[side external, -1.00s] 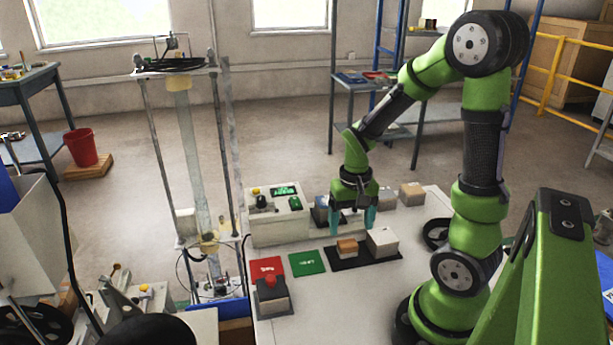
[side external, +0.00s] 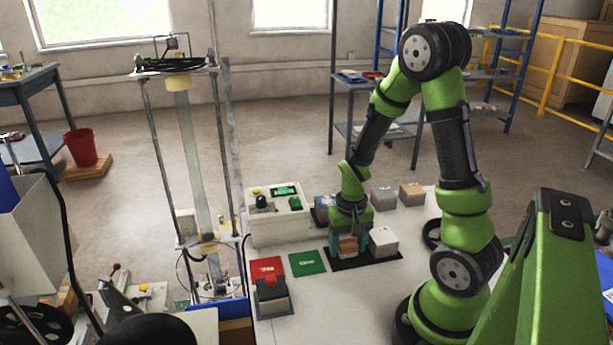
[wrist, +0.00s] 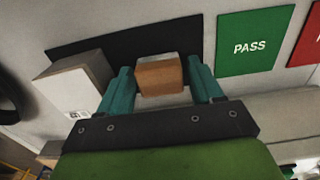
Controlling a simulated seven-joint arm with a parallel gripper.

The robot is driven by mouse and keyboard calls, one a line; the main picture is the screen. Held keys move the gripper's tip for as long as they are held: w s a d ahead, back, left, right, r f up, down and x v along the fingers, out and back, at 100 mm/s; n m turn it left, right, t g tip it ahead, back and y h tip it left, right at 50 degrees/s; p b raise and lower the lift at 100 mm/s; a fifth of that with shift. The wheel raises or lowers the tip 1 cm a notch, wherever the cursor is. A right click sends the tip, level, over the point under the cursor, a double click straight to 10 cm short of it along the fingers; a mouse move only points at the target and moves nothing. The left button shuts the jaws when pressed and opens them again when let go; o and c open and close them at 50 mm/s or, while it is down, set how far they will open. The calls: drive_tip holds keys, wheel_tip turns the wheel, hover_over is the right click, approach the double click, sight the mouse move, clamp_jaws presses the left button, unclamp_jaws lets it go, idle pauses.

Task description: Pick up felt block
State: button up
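A small brown block with a paler top (side external: 348,244) sits on a black mat (side external: 334,262) on the white table; I take it for the felt block, but no label on it is readable. My gripper (side external: 349,247) is lowered over it, with one teal finger on each side. In the wrist view the brown block (wrist: 160,77) stands between the two fingers of my gripper (wrist: 162,76). The fingers are apart, with narrow gaps to the block's sides. The block rests on the mat.
A larger white block (side external: 383,242) stands close to the right of my gripper on the same mat. A green PASS card (side external: 308,262) and a red card (side external: 266,267) lie to the left. A control box (side external: 277,224) and grey (side external: 384,198) and tan (side external: 412,194) blocks stand behind.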

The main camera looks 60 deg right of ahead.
sight(348, 243)
drive_tip(key=c, duration=0.7)
drive_tip(key=shift+r, duration=0.1)
wheel_tip(348, 243, up, 10)
drive_tip(key=shift+f, duration=0.1)
